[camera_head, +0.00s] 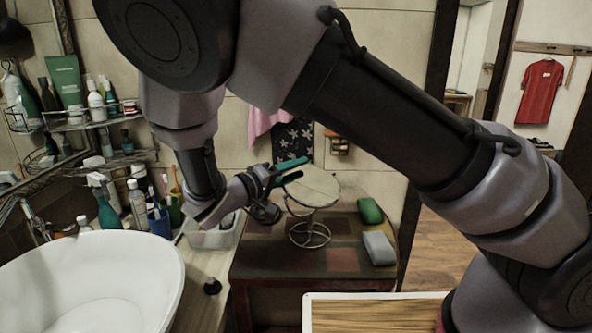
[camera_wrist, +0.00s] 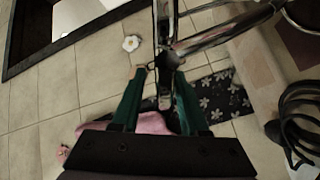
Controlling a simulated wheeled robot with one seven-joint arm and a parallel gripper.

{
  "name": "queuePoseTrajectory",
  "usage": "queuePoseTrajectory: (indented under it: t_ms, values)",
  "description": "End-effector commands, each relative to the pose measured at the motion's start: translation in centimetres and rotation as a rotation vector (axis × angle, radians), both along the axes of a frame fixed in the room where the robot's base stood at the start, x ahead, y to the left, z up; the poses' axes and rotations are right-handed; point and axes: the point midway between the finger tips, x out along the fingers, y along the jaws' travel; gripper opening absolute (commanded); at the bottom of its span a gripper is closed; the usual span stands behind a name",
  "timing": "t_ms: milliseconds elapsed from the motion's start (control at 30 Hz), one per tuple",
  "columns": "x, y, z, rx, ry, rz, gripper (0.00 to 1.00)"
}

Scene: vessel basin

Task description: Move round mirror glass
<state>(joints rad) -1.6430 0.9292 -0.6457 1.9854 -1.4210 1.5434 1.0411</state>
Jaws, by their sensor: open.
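The round mirror glass (camera_head: 318,188) is a pale disc on a wire stand with a ringed base (camera_head: 309,235), on the dark wooden table. My gripper (camera_head: 304,167) has two teal fingers, apart from each other, at the disc's upper left edge in the head view. I cannot tell whether they touch it. In the wrist view the open gripper (camera_wrist: 160,70) points toward a shiny metal piece (camera_wrist: 168,58) around its fingertips. I cannot tell what that piece belongs to, and no round glass is clearly visible there.
A green box (camera_head: 370,211) and a grey box (camera_head: 379,248) lie on the table's right side. A white basin (camera_head: 95,285), bottles and a clear bin (camera_head: 213,237) stand left. A pink towel (camera_head: 266,120) and flowered cloth (camera_head: 293,143) hang behind. Black coils (camera_wrist: 297,125) show right in the wrist view.

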Motion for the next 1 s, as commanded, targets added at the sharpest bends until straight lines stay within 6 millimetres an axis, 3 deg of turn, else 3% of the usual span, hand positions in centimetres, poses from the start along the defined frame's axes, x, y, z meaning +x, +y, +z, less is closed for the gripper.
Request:
queuePoseTrajectory:
  t_ms: [267,300,400,433,1000]
  values:
    - [0.19,-0.2,-0.01,-0.001,0.001,0.0,0.44]
    - [0.19,-0.2,-0.01,-0.001,0.001,0.0,0.4]
    - [0.17,-0.19,-0.02,-0.001,0.001,0.0,0.02]
    - [0.17,-0.19,-0.02,-0.001,0.001,0.0,0.0]
    - [0.14,-0.2,-0.06,0.0,0.001,-0.001,0.0]
